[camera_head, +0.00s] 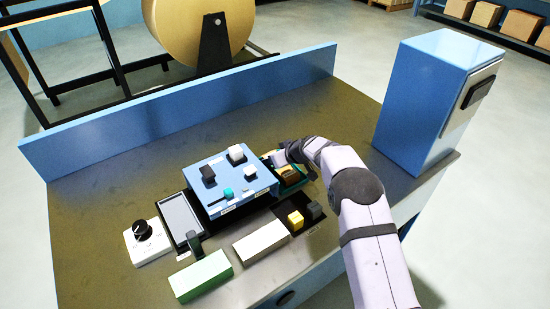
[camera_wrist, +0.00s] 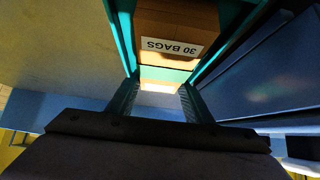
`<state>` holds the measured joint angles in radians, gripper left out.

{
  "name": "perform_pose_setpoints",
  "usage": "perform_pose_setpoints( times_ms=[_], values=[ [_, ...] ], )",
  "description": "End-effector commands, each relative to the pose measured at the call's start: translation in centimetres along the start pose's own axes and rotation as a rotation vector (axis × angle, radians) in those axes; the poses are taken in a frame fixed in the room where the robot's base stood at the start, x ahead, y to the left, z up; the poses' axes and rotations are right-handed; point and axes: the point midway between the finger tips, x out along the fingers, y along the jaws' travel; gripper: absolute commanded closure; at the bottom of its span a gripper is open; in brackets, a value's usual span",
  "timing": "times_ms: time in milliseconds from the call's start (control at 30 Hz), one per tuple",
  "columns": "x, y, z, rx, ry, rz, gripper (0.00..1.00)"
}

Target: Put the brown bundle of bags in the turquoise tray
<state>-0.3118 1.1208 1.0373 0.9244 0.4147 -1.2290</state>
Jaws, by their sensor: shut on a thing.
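The brown bundle of bags (camera_wrist: 175,18) has a pale label reading "30 BAGS", upside down in the wrist view. It sits between the long walls of the turquoise tray (camera_wrist: 124,40). In the head view, the brown bundle (camera_head: 290,177) is low in the small turquoise tray (camera_head: 306,181), right of the blue raised panel. My gripper (camera_head: 277,158) is at the tray's far end. In the wrist view its dark fingers (camera_wrist: 159,92) line up with the bundle's sides, shut on it. The exact contact is hard to see, and I cannot tell whether the bundle touches the tray floor.
A blue panel (camera_head: 235,180) with small blocks on it stands close left of the tray. A dark tray (camera_head: 315,222) holds a yellow block and a dark block in front. A tall blue box (camera_head: 425,100) stands right. Open bench lies at the back.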

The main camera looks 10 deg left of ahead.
Motion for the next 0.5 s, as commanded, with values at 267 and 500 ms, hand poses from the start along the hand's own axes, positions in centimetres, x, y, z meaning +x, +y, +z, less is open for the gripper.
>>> perform_pose_setpoints(
  times_ms=[267, 500],
  values=[
    [0.2, 0.0, 0.2, 0.0, 0.0, 0.0, 0.49],
    [0.17, -0.01, 0.18, 0.0, 0.0, 0.0, 0.46]
  ],
)
